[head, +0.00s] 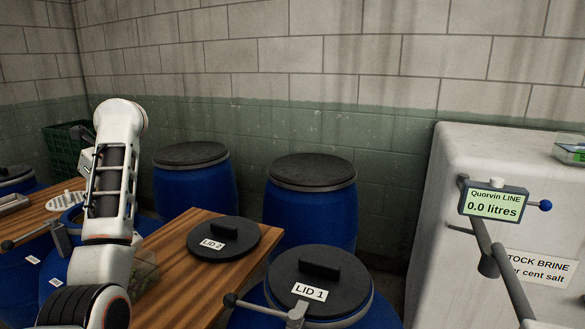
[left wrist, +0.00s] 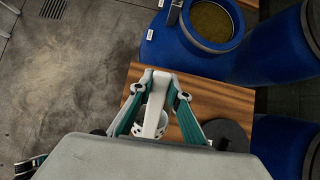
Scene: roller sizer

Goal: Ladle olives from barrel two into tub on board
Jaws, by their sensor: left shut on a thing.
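My left gripper (left wrist: 162,82) is shut on the white handle of a ladle (left wrist: 158,108). Part of its white, perforated bowl shows below the handle, over the wooden board (left wrist: 200,97). In the head view my left arm hides the fingers. The open blue barrel (left wrist: 152,45) holds a murky olive-brown surface and stands beyond the board, apart from the ladle. In the head view this barrel is partly behind my arm. A clear tub (head: 149,272) seems to stand on the board, mostly hidden by my arm.
Lid 2 (head: 223,239) lies on the board. Lid 1 (head: 318,295) covers the front barrel, with a clamp beside it. Two closed barrels (head: 195,190) stand by the wall. A readout (head: 494,205) shows 0.0 litres before a white brine tank (head: 436,210).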

